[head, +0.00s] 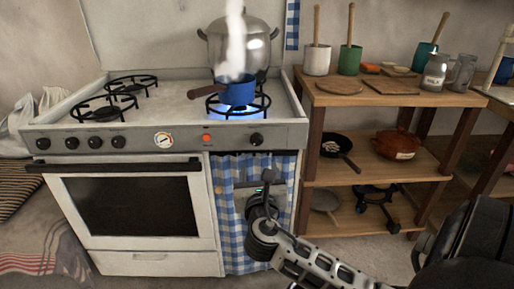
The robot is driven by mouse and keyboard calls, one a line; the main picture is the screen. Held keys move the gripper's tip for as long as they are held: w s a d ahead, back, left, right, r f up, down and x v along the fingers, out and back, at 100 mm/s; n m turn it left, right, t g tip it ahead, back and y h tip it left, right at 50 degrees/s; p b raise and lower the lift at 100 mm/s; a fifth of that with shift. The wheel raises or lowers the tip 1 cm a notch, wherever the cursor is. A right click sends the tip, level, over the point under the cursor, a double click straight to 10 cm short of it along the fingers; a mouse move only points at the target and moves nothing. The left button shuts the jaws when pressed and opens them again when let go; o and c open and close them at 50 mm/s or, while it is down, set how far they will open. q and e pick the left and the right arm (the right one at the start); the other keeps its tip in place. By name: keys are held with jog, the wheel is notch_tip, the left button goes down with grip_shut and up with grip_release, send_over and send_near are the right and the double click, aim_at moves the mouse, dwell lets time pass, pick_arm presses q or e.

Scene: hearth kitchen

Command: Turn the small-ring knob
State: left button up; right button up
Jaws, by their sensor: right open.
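The white stove has a row of black knobs along its front panel. Several are at the left, including one (118,142) nearest the round gauge, and a single knob (256,139) is at the right. No label shows which is the small-ring knob. My right gripper (267,178) is open, in front of the blue checked curtain (232,200), below the single right knob and apart from it. Its fingers are small and dark here. My left gripper is not in view.
A blue saucepan (238,91) steams over a blue flame on the right burner, its handle pointing left. A big steel pot (262,42) stands behind. Two left burners (104,108) are bare. A wooden shelf (390,98) with pans and jars stands right. An oven handle (110,167) runs below the left knobs.

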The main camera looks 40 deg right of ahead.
aim_at(257, 142)
jog(key=b+x, duration=0.2)
jog(key=x, duration=1)
jog(key=shift+w+d, duration=0.25)
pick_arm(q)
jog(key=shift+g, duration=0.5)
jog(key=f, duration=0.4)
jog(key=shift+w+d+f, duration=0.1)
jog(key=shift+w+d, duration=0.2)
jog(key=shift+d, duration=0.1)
pick_arm(e)
jog(key=shift+f, duration=0.1)
jog(key=c, duration=1)
